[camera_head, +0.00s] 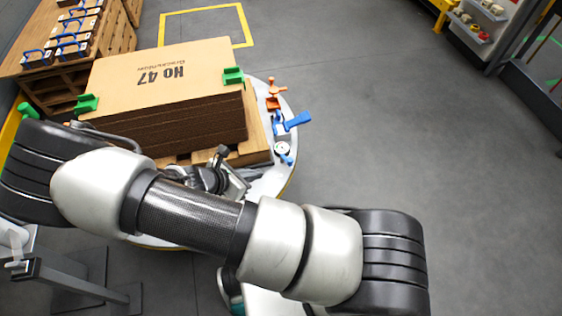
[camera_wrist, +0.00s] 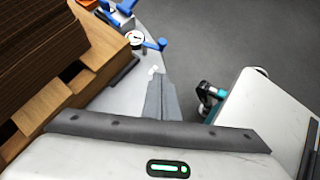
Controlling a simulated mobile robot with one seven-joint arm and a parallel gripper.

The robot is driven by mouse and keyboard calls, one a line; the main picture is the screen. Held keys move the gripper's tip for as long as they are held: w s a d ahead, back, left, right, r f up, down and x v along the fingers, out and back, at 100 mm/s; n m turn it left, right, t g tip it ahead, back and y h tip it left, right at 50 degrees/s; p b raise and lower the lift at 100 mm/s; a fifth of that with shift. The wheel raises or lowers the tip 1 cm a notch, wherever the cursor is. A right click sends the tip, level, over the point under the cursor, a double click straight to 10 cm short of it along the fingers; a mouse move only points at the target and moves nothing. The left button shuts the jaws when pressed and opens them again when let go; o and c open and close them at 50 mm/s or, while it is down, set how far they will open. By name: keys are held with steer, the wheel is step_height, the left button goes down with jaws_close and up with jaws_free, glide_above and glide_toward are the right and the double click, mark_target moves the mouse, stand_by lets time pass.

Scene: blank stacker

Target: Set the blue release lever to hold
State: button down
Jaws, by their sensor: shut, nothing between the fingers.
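The blue release lever (camera_head: 297,121) sits on the right rim of the round grey platform, right of the carton stack, its handle pointing outward to the right. In the wrist view a blue part (camera_wrist: 125,6) shows at the top edge, cut off by the frame, so the lever's setting cannot be read there. My gripper (camera_wrist: 158,74) is shut and empty, its grey fingers over the platform's edge, short of the gauge and the blue parts and touching neither. In the head view my arm crosses in front and I cannot make out the fingertips clearly.
A round white gauge (camera_head: 282,149) with a small blue handle sits just nearer than the lever. An orange lever (camera_head: 274,88) stands behind it. The carton stack (camera_head: 165,75) with green corner clips rises to the left on a wooden pallet (camera_head: 256,140). Floor to the right is clear.

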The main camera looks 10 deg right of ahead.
mark_target(288, 163)
steer(key=shift+d, duration=0.1)
steer(key=b+x, duration=0.3)
steer(key=x, duration=0.7)
steer(key=shift+w+d+f, duration=0.1)
steer(key=shift+f, duration=0.05)
steer(key=shift+w+d, duration=0.3)
steer(key=shift+d, duration=0.2)
steer(key=shift+w+d, duration=0.35)
steer(key=shift+d, duration=0.2)
steer(key=shift+w+d+r+b, duration=0.25)
steer(key=shift+w+d+b, duration=0.15)
steer(key=shift+d, duration=0.15)
